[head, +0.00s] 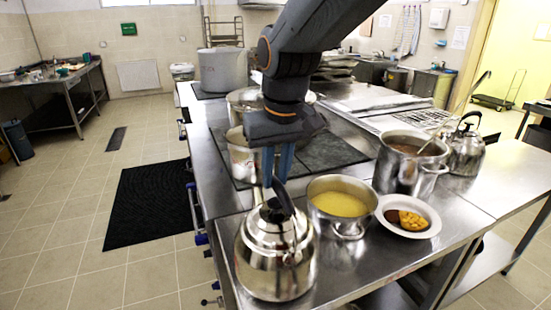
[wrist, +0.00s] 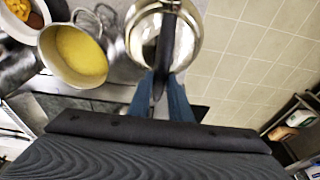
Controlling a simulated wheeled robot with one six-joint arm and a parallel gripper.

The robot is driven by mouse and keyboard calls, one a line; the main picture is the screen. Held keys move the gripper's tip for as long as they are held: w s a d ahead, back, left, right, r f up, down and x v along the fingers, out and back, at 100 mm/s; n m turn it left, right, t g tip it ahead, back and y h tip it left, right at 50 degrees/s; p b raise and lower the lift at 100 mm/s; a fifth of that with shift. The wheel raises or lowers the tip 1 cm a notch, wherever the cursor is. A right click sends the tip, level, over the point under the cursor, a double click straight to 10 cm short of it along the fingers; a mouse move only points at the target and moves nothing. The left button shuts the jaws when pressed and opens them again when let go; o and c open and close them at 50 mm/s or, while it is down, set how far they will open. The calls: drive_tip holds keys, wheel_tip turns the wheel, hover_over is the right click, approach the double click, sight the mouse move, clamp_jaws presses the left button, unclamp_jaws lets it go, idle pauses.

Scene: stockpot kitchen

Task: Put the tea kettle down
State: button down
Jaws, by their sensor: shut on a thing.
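A shiny steel tea kettle (head: 274,255) with a black handle is at the near left corner of the steel counter (head: 345,268). My gripper (head: 277,180) reaches down from above and its blue fingers are shut on the kettle's black handle. In the wrist view the kettle (wrist: 136,38) is straight ahead of the fingers (wrist: 160,95), with the handle between them. The kettle looks upright. I cannot tell whether its base touches the counter or hangs slightly above it.
A pot of yellow soup (head: 341,204) stands close to the kettle's right. A white plate of food (head: 424,228), a large stockpot (head: 397,176) with a ladle and a second kettle (head: 467,153) are further right. The counter's left edge is close, with tiled floor beyond.

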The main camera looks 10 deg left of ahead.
drive_tip(key=shift+f, duration=0.65)
drive_tip(key=c, duration=1.6)
unclamp_jaws()
drive_tip(key=shift+f, duration=0.15)
